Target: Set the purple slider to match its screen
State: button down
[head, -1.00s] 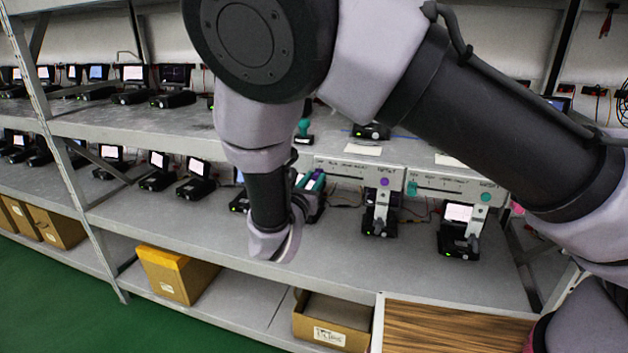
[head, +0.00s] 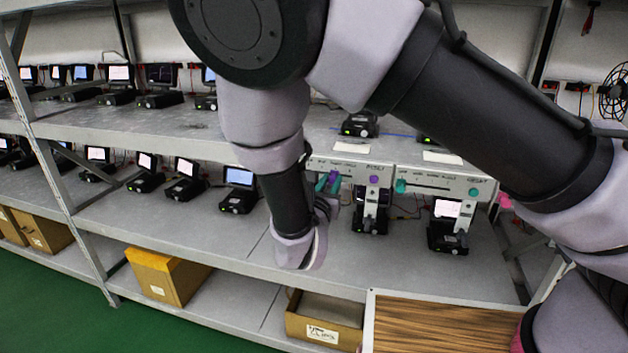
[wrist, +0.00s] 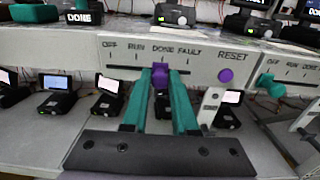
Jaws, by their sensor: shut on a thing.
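The purple slider (wrist: 160,78) sits on a grey panel (wrist: 120,53) marked OFF, RUN, DONE, FAULT. It is near the DONE mark, between the two teal fingers of my gripper (wrist: 161,74), which is shut on it. The screen (wrist: 110,83) left of the fingers in the wrist view is pale and unreadable. I cannot tell which screen belongs to the slider.
A purple round button (wrist: 226,75) sits under RESET, with a pale lever (wrist: 209,105) below it. A second panel with a teal slider (wrist: 265,80) is to the right.

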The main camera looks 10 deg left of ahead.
jog(key=c, duration=0.7)
grip_release()
jog(key=s, duration=1)
jog(key=shift+s+a, duration=0.35)
jog(key=shift+s, duration=0.05)
